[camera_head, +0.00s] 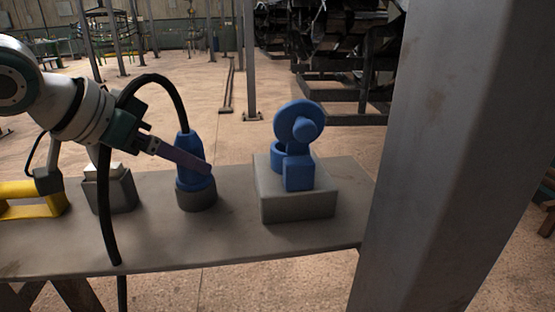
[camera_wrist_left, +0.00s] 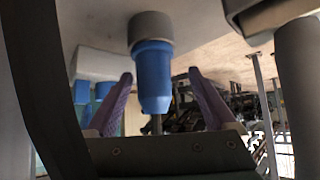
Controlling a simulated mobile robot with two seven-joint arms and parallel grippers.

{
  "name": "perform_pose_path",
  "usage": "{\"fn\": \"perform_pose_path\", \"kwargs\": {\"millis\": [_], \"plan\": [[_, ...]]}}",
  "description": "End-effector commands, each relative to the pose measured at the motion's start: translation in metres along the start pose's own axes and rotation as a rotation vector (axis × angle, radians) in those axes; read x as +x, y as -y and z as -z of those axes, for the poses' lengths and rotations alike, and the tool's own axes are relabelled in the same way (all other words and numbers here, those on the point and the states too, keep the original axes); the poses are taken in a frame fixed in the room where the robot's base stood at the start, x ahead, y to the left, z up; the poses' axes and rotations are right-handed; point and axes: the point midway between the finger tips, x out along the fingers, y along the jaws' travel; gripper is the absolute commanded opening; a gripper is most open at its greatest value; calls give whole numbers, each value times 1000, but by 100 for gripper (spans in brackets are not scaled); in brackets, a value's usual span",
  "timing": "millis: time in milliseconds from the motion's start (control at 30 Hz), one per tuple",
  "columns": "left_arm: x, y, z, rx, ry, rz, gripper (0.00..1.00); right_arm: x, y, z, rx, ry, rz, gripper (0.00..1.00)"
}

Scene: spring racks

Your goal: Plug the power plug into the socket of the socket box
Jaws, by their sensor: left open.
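The power plug (camera_head: 186,148) is blue and stands upright in a grey round base on the table, with a black cable (camera_head: 150,79) looping from its top to the left and down over the table's front edge. The socket box (camera_head: 297,207) is a grey block to its right, carrying a blue socket (camera_head: 298,176) with a round blue lid raised. My left gripper (camera_head: 205,168) is open, its purple fingers at the plug. In the left wrist view the plug (camera_wrist_left: 152,78) shows between the spread fingers (camera_wrist_left: 160,76), with gaps on both sides. My right gripper is out of view.
A grey block with a white top (camera_head: 110,190) and a yellow object (camera_head: 30,200) stand on the table (camera_head: 150,240) to the left. A thick grey post (camera_head: 450,150) rises close at the right. The table's front strip is mostly clear, apart from the cable.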

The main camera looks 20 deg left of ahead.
Motion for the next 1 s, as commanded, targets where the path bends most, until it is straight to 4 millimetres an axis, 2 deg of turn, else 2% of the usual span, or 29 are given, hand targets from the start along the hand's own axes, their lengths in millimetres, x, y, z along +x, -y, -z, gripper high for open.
{"fn": "perform_pose_path", "kwargs": {"millis": [333,467,667,1000], "plan": [[47,-7,-1,-1,1,0,89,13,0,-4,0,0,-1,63],[54,-8,0,2,1,0,89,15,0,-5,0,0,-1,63],[54,-8,0,3,2,0,89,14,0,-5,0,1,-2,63],[54,-7,0,2,2,0,52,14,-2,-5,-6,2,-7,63]]}}
